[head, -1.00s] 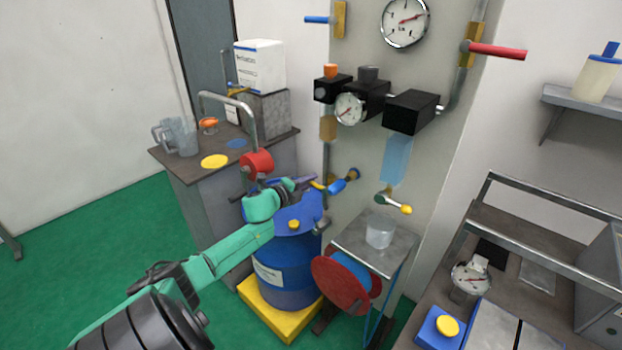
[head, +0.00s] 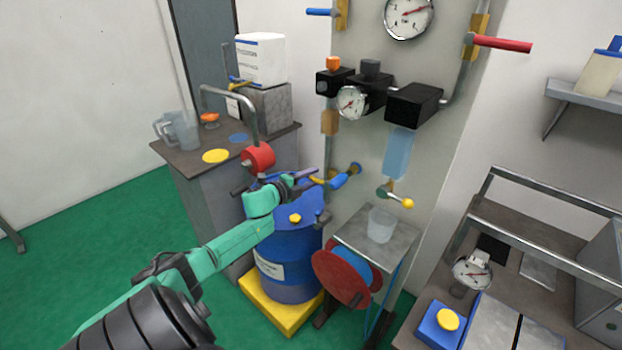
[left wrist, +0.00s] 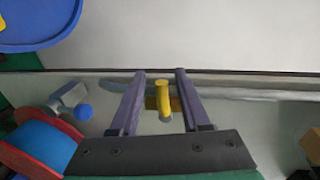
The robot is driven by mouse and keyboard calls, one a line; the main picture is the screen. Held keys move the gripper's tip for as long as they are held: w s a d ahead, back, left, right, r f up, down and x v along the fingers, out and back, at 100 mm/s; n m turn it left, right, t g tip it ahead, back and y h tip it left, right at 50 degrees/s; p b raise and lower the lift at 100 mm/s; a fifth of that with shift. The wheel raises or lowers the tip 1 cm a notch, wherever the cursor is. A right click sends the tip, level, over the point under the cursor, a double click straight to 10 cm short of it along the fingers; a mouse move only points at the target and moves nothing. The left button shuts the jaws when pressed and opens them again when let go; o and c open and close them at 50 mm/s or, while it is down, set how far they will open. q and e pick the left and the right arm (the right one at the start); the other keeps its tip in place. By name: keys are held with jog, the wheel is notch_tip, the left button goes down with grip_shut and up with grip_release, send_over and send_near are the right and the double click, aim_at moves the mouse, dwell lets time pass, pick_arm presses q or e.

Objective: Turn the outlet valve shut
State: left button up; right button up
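My left gripper (head: 310,179) is at the yellow end of this handle, above the blue drum. In the left wrist view the yellow handle (left wrist: 164,103) stands between the two purple fingers of the left gripper (left wrist: 160,73). The fingers are spread, with gaps on both sides. My right gripper is not in view.
A blue drum (head: 285,255) stands below my left arm. A red reel (head: 341,280) and a small table (head: 395,250) with a clear beaker (head: 381,225) are to its right. A red-handled valve (head: 500,43) and a yellow-knobbed tap (head: 405,202) are also on the panel.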

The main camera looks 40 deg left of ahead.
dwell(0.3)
pick_arm(q)
jog(key=s+r, duration=0.3)
jog(key=s, duration=1.1)
jog(key=shift+s+p, duration=0.15)
jog(key=shift+p, duration=0.2)
jog(key=shift+d+f, duration=0.1)
jog(key=s+a+f+n+g+y, duration=0.1)
jog(key=s+f+n+g+y, duration=0.3)
jog(key=f, duration=1)
jog(key=s+a+f+n+g+h, duration=0.1)
jog(key=s+f+n+g, duration=0.1)
jog(key=s+f+n, duration=0.8)
jog(key=s+d+f+g+h, duration=0.1)
jog(key=s+d+f+g, duration=0.3)
jog(key=s+d+f, duration=0.5)
jog(key=s+d+f+n+g+h, duration=0.1)
jog(key=s+d+f+g, duration=0.3)
jog(key=s+d+f, duration=0.5)
jog(key=d+f+h, duration=0.1)
jog(key=d+f, duration=0.6)
jog(key=f, duration=0.1)
jog(key=shift+s+d+g, duration=0.3)
jog(key=shift+g, duration=0.1)
